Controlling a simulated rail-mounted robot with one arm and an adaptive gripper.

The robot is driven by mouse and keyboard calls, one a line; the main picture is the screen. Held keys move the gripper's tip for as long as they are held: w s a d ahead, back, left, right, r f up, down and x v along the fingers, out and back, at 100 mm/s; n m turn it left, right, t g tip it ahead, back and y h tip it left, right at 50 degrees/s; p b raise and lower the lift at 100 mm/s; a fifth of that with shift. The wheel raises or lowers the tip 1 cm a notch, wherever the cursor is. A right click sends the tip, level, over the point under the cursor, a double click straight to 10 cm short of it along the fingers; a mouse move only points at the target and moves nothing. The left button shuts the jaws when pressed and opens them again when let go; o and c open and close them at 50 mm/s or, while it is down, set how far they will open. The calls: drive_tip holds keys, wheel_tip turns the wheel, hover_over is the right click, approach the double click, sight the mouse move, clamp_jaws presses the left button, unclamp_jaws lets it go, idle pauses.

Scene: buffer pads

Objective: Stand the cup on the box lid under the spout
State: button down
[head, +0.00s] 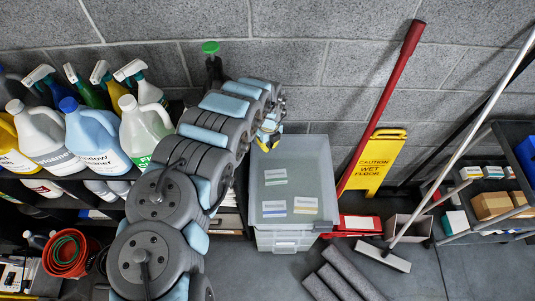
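The storage box stands on the floor in the middle, and its grey-green lid (316,165) carries several small labels. My arm reaches up from the bottom left, and my gripper (267,133) is at its far end, by the lid's back left corner. The gripper is small and partly hidden by my arm. I cannot tell whether its fingers are open or hold something. I cannot make out a cup. A green knob on a dark stem (210,48) rises behind my arm, and its lower part is hidden. I see no clear spout.
Spray bottles and jugs (95,140) crowd the left shelf. A yellow wet-floor sign (381,160), a red handle (385,95) and a broom (384,256) stand right of the box. A shelf with small boxes (491,205) is at far right. Most of the lid is clear.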

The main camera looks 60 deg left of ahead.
drive_tip(key=shift+f, duration=3.45)
drive_tip(key=shift+f+b, duration=0.1)
drive_tip(key=shift+b, duration=0.2)
drive_tip(key=c, duration=1.2)
unclamp_jaws()
drive_tip(key=shift+c, duration=0.2)
drive_tip(key=shift+r, duration=0.3)
drive_tip(key=shift+a+r, duration=0.1)
drive_tip(key=shift+r, duration=0.5)
drive_tip(key=shift+r+p, duration=0.55)
drive_tip(key=shift+r, duration=4.65)
